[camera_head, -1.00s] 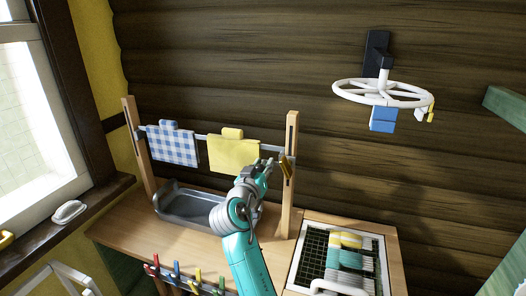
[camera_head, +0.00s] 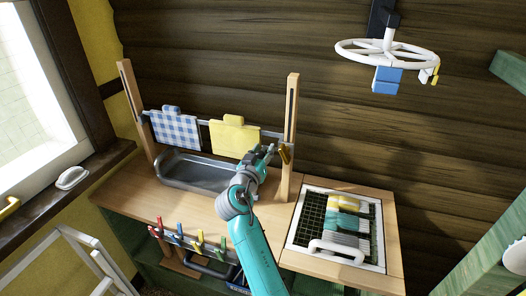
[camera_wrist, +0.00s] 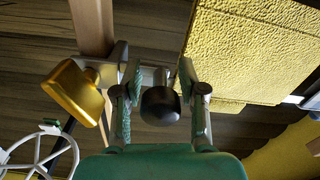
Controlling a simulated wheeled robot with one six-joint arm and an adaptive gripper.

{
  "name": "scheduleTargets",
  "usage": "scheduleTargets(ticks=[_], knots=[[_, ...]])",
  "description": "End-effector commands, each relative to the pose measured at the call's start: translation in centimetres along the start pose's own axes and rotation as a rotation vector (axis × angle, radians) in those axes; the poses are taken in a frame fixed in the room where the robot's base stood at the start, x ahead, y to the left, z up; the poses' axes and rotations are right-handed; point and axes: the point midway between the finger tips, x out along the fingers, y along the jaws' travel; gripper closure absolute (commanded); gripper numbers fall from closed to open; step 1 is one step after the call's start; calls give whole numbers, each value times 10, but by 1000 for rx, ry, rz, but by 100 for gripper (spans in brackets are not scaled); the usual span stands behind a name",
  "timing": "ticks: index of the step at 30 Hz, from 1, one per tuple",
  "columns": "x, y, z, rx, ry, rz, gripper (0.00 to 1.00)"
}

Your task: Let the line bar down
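The line bar (camera_head: 198,122) spans two slotted wooden posts, with the right post (camera_head: 291,140) nearest my gripper. A blue-checked cloth (camera_head: 174,130) and a yellow cloth (camera_head: 234,137) hang on it, above a grey metal basin (camera_head: 190,172). My gripper (camera_head: 267,150) is at the bar's right end.
A white wheel-shaped hanger (camera_head: 386,52) juts from the wall above right. Coloured clothes-pegs (camera_head: 190,241) line the counter's front edge. A window (camera_head: 32,90) is at left.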

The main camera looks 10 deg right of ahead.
Motion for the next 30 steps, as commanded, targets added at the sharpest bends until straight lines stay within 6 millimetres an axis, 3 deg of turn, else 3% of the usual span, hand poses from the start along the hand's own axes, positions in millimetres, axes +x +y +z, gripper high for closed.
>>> scheduleTargets(ticks=[7,21,30], knots=[[-18,-1,1,-1,0,-2,59],[-103,-1,0,0,0,-2,59],[-120,0,0,0,0,0,59]])
